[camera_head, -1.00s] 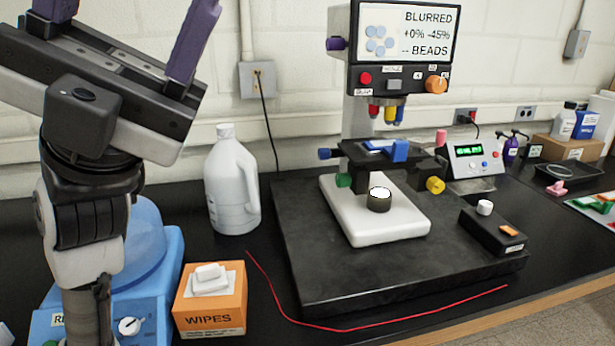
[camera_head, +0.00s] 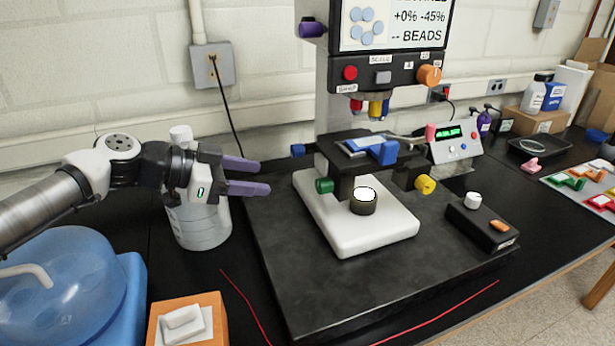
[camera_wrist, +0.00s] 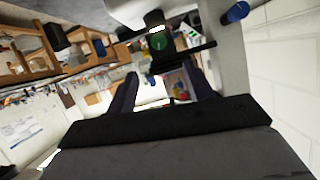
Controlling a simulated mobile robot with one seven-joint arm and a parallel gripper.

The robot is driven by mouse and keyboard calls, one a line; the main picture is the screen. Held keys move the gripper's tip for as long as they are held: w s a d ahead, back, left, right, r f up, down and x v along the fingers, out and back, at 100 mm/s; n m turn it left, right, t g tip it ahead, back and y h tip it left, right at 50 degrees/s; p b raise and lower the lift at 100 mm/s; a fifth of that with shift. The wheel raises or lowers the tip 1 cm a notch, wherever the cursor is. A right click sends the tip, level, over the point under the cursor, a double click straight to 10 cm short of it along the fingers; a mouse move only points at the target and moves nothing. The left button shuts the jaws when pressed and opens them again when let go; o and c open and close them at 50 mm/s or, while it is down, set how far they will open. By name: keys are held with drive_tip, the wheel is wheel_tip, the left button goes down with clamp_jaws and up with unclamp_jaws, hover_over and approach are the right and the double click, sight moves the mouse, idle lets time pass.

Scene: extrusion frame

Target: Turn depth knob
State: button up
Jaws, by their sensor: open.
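The microscope-like instrument carries several coloured knobs; I cannot read which one is labelled depth. A purple knob (camera_head: 313,28) is at the upper left of its head, and an orange knob (camera_head: 429,75) is on the front panel. A blue knob (camera_head: 298,150) is at the stage's left, a green knob (camera_head: 324,185) below the stage, and a yellow knob (camera_head: 425,184) at the right. My gripper (camera_head: 268,177) is open and empty, left of the stage and apart from it, its purple fingers pointing right. In the wrist view, the green knob (camera_wrist: 158,42) is ahead, beyond the fingertips.
A white jug (camera_head: 200,225) stands behind my gripper. An orange wipes box (camera_head: 208,308) and a blue domed device (camera_head: 72,290) are at the front left. A small black box with a white knob (camera_head: 473,199) is at the base's right. The screen (camera_head: 390,25) is partly cropped.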

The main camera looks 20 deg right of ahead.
sight(317, 185)
drive_tip(key=p+x, duration=0.4)
drive_tip(key=x, duration=0.8)
drive_tip(key=shift+d+f, duration=0.1)
drive_tip(key=shift+d, duration=0.2)
drive_tip(key=shift+d+f, duration=0.35)
drive_tip(key=shift+d, duration=0.15)
drive_tip(key=c, duration=1)
drive_tip(key=shift+o, duration=0.2)
drive_tip(key=shift+n, duration=0.3)
drive_tip(key=n+g, duration=0.2)
drive_tip(key=n, duration=0.1)
drive_tip(key=shift+w+g, duration=0.2)
drive_tip(key=shift+g, duration=0.1)
drive_tip(key=n+g, duration=0.2)
drive_tip(key=n, duration=0.1)
drive_tip(key=shift+w+n+h, duration=0.1)
drive_tip(key=shift+n+h, duration=0.3)
